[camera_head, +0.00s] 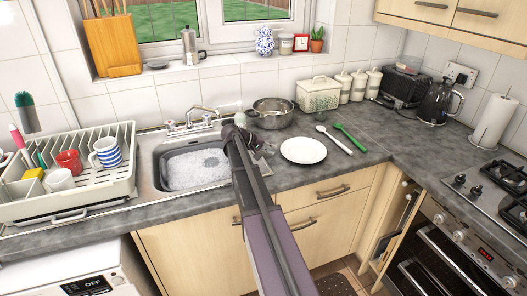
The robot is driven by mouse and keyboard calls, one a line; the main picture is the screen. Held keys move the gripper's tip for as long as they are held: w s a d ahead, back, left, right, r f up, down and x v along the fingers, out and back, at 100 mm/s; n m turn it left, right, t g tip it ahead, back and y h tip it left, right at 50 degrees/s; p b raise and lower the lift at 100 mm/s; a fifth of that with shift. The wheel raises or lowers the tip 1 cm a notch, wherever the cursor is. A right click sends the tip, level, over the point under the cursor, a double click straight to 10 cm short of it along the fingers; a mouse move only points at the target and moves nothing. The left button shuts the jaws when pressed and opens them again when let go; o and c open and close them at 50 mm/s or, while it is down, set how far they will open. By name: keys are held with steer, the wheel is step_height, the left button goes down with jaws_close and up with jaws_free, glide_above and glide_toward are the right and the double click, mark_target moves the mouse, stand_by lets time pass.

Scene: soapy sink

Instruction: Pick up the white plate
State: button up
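The white plate (303,150) lies flat on the grey countertop, to the right of the sink. My arm reaches up from the bottom of the camera_head view, and its end with my gripper (241,121) is over the right edge of the sink, left of the plate and apart from it. The gripper is small and dark here, and its fingers cannot be made out. I cannot tell whether it is open or shut.
The soapy sink (195,168) lies left of my gripper, with a faucet (192,118) behind. A metal pot (272,112) stands behind the plate. A white spoon (334,139) and a green utensil (350,137) lie right of it. Clear counter lies farther right.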

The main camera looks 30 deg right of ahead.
mark_target(283, 153)
steer(key=shift+b+x, duration=1)
steer(key=shift+x, duration=1.4)
jaws_close()
